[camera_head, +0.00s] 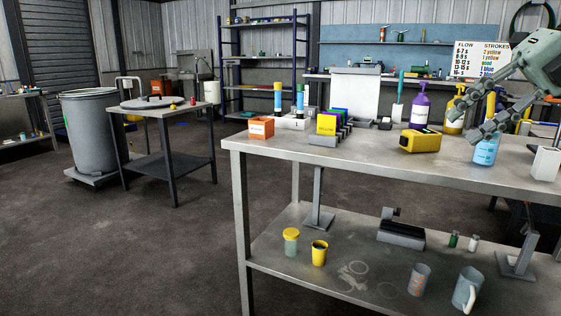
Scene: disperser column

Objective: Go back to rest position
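My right gripper (464,124) comes in from the upper right, over the right part of the metal workbench (300,150). Its two fingers are spread apart, and I see nothing held between them. A blue bottle (485,151) with a yellow upper part stands on the bench behind the lower finger, which hides some of it. A yellow spray bottle (455,116) stands farther back beside the fingers. My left gripper is not in view.
The bench also holds an orange box (261,128), coloured cards in a holder (326,124), a yellow device (420,141), a purple bottle (420,108) and a white cup (545,163). The lower shelf carries cups and a grey device (400,234).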

